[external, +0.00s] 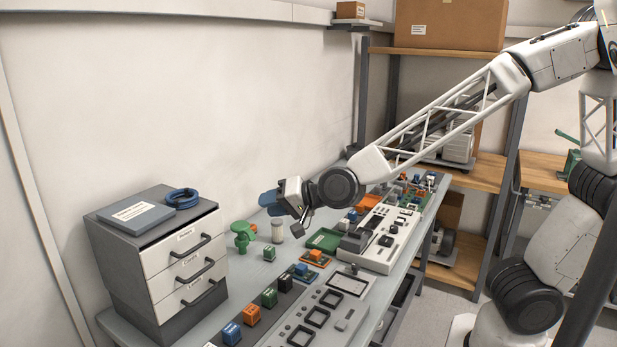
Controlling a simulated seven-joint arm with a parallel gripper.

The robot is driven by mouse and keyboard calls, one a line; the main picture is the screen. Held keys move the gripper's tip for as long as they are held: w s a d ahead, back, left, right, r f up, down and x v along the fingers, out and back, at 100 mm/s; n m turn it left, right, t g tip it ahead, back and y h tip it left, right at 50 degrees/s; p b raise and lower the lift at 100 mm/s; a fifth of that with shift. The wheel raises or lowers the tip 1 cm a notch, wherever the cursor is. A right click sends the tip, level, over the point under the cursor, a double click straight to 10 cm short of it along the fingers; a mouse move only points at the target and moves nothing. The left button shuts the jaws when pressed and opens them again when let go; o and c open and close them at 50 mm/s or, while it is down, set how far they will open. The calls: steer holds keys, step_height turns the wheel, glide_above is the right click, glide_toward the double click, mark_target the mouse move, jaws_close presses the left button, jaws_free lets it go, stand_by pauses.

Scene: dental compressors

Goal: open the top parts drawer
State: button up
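A grey cabinet (112,262) with three white-fronted drawers stands at the left end of the bench. The top drawer (165,256) has a small label and a dark bar handle (191,246); its front looks shut, about flush with the middle drawer (171,277) and bottom drawer (178,302). My gripper (299,222) is to the right of the cabinet, above the bench, clear of the handle. Its fingers are small and partly hidden, so I cannot tell how far apart they are. No object shows clearly in its grasp.
A grey case (134,215) and blue coil (181,198) lie on the cabinet. A green item (242,236) and pale cylinder (277,231) stand between cabinet and gripper. Colored blocks (251,313) and a white panel (318,318) cover the bench front.

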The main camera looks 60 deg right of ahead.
steer(key=w+a+f+m+t, duration=0.2)
steer(key=w+a+m+t, duration=0.15)
steer(key=a, duration=0.55)
steer(key=m+t+h, duration=0.3)
steer(key=m+h, duration=0.1)
steer(key=m, duration=0.2)
glide_toward(198, 248)
steer(key=w, duration=0.3)
steer(key=shift+s+r, duration=0.15)
steer(key=shift+s, duration=0.05)
steer(key=shift+w, duration=0.15)
steer(key=shift+w+r, duration=0.25)
steer(key=shift+w, duration=1)
steer(key=shift+w+r, duration=0.2)
steer(key=shift+w, duration=1.05)
steer(key=shift+w+r, duration=0.25)
steer(key=shift+w, duration=1)
jaws_close()
